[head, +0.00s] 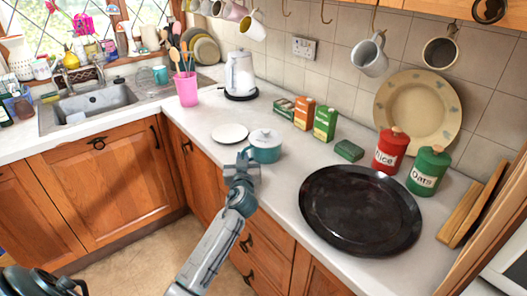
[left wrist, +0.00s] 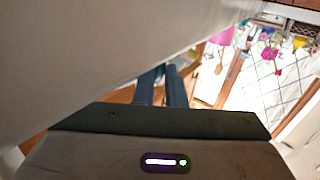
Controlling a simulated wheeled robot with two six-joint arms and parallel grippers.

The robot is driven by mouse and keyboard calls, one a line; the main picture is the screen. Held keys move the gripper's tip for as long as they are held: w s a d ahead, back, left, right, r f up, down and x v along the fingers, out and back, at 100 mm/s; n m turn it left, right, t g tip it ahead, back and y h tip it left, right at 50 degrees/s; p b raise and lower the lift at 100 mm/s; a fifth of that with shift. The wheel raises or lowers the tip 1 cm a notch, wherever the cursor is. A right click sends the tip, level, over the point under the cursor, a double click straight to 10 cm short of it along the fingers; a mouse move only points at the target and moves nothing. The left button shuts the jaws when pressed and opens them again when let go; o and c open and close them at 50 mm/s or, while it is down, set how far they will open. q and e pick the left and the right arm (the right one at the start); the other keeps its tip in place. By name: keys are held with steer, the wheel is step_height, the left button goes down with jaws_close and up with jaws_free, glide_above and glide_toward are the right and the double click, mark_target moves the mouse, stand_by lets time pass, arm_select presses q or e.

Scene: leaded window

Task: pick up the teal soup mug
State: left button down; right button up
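A teal soup mug (head: 266,152) with a pale lid stands upright on the white counter, right of a white plate. My left gripper (head: 243,158) is just in front of the mug's left side in the head view and overlaps its edge there; I cannot tell whether they touch. In the left wrist view the two dark fingers (left wrist: 161,88) show a narrow gap with nothing held between them. The mug cannot be made out there. My right gripper is not in view.
The white plate (head: 230,133) lies close to the mug. A pink utensil pot (head: 187,90), a kettle (head: 240,74) and several small boxes (head: 304,112) stand behind. A large black tray (head: 362,210) covers the right counter. Another teal mug (head: 160,75) stands by the sink.

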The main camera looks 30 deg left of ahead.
arm_select(q)
steer(key=shift+r, duration=0.15)
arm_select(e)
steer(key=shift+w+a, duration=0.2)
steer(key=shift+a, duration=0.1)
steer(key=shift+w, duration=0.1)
